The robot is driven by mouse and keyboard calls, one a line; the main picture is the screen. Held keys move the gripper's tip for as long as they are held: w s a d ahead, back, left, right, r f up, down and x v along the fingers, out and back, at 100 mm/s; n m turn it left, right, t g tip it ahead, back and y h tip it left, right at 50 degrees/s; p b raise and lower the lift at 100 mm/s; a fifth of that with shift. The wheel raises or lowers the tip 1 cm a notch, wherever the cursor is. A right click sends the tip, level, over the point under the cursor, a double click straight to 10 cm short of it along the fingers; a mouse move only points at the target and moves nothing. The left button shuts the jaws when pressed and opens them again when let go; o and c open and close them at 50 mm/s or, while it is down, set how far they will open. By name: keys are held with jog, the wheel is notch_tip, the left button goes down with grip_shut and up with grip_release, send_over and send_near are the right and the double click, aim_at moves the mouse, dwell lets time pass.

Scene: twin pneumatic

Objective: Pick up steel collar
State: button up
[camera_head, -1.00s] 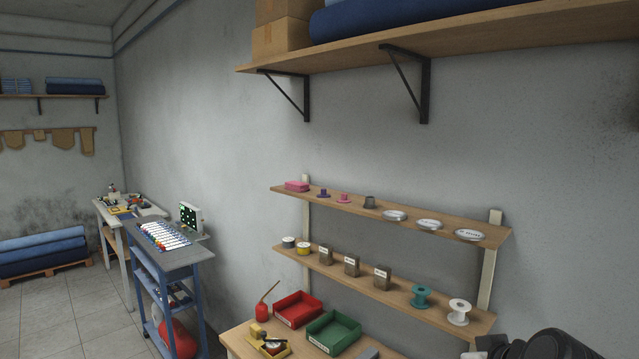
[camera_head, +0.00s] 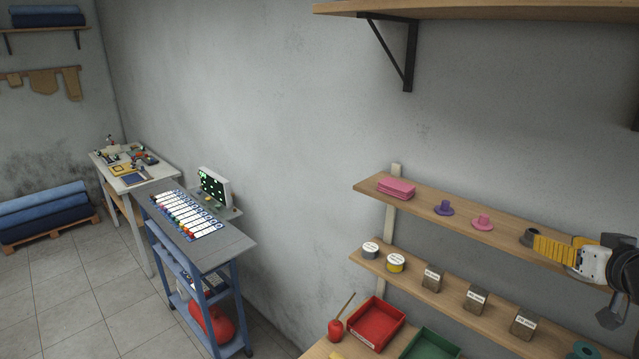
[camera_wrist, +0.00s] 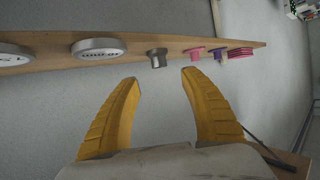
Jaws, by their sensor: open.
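The steel collar, a small grey flanged piece, stands on the upper small shelf. In the head view the collar (camera_head: 528,237) shows at the fingertips, partly covered by them. In the wrist view the collar (camera_wrist: 157,57) is upright, just beyond the gap between the fingers. My gripper (camera_wrist: 159,75) has two yellow fingers spread apart with nothing between them. In the head view my gripper (camera_head: 536,245) reaches in from the right over the shelf. I cannot tell whether a finger touches the collar.
On the same shelf (camera_head: 460,223) are a pink flanged piece (camera_head: 482,222), a purple one (camera_head: 444,208) and a pink stack (camera_head: 396,187). Round labelled tins (camera_wrist: 98,48) stand on the collar's other side. The lower shelf holds tins and labelled blocks (camera_head: 476,298).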

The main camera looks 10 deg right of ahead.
aim_at(535, 232)
jog(key=x, duration=0.2)
jog(key=d+x, duration=0.1)
jog(key=x, duration=0.2)
jog(key=shift+s+r, duration=0.1)
jog(key=shift+w+a, duration=0.1)
jog(key=shift+w, duration=0.25)
jog(key=p+x, duration=0.1)
jog(key=x, duration=0.4)
jog(key=shift+w+a+r, duration=0.1)
jog(key=shift+a, duration=0.05)
jog(key=shift+s+a, duration=0.15)
jog(key=shift+s, duration=0.05)
grip_shut()
